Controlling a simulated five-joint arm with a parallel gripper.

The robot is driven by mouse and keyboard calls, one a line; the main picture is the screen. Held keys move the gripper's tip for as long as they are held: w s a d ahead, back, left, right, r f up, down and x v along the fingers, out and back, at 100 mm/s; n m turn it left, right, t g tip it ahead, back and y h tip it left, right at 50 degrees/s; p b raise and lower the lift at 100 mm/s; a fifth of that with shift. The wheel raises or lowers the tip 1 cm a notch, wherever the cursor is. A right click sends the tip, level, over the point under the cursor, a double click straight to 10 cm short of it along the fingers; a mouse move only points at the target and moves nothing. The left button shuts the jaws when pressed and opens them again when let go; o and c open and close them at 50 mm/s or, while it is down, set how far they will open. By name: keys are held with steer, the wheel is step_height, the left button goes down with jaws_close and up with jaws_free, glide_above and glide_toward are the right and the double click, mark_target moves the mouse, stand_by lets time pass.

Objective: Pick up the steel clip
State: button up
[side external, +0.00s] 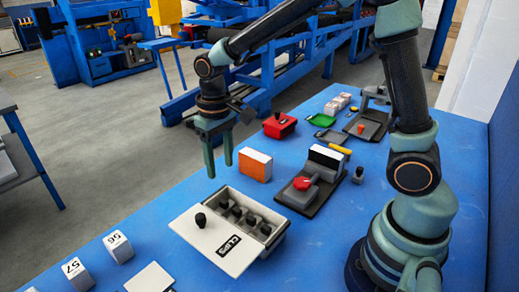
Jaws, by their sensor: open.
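A light grey box (272,241) with a lid (203,241) marked CLIPS stands on the blue table. The lid has a black knob and lies slid toward the front left, so the back part of the box is uncovered. Several small dark pieces (237,212) sit in the box's compartments. They may be clips, but they are too small to tell which is the steel clip. My gripper (219,171) points down with its two fingers apart and empty. It hangs above the table, behind the box in the picture, and touches nothing.
An orange and white block (255,165) stands close to the right of my gripper. A grey fixture with a red part (302,184) is right of the box. A red box (280,125) and green trays lie farther back. Numbered blocks (118,247) stand front left.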

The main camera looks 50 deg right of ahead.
mark_target(224, 201)
step_height(224, 201, down, 11)
steer(key=shift+f, duration=0.2)
stand_by(0.4)
jaws_close()
